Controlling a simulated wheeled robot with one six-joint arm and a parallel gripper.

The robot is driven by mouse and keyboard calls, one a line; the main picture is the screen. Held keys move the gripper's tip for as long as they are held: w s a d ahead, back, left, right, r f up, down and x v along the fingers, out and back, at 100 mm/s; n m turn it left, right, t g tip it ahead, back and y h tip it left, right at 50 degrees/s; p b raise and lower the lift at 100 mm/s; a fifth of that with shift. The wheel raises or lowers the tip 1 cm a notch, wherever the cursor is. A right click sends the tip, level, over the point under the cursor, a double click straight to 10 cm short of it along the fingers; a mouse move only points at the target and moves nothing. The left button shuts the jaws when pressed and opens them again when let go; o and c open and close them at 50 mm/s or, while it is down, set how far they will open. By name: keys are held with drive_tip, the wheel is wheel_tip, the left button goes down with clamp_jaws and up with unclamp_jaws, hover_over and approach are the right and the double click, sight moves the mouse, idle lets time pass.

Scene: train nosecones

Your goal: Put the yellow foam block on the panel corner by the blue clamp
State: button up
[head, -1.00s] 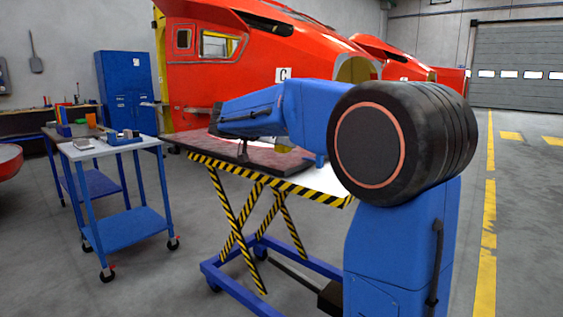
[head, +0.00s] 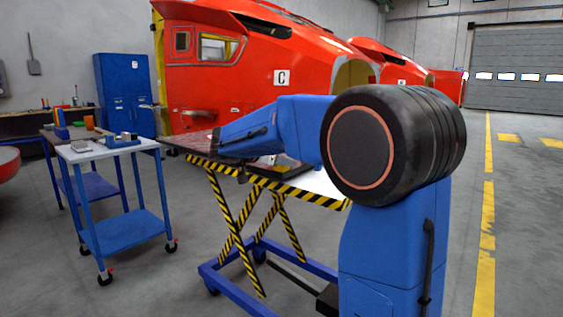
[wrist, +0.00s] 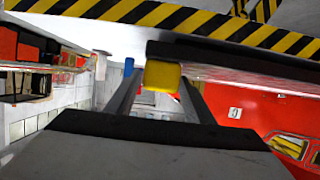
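In the wrist view, which looks upside down, the yellow foam block (wrist: 162,76) sits between the two fingertips of my gripper (wrist: 162,84). The fingers look closed on its sides. The block is right by the end of the dark panel (wrist: 240,58); I cannot tell whether they touch.
The lift table has a black-and-yellow striped edge (head: 275,185). A blue trolley (head: 90,153) with small items stands to the left, with a workbench behind it. A red train nosecone (head: 240,75) stands behind the table. Open floor lies between trolley and table.

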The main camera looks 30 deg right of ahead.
drive_tip(key=shift+o, duration=0.3)
drive_tip(key=shift+r, duration=0.1)
drive_tip(key=shift+a+r, duration=0.1)
drive_tip(key=shift+r, duration=0.05)
drive_tip(key=v, duration=1.2)
drive_tip(key=s+a+f+n+y, duration=0.2)
drive_tip(key=s+f+n+y, duration=0.2)
drive_tip(key=s+f, duration=0.5)
drive_tip(key=s+a+f+n+y, duration=0.3)
drive_tip(key=s+f, duration=0.5)
drive_tip(key=s, duration=0.7)
drive_tip(key=s+a+f+n+y, duration=0.3)
drive_tip(key=s+f+n+y, duration=0.2)
drive_tip(key=s, duration=0.7)
wheel_tip(320, 180, down, 5)
drive_tip(key=shift+s+a+r+n+y, duration=0.15)
drive_tip(key=shift+n+y, duration=0.15)
drive_tip(key=shift+n, duration=0.7)
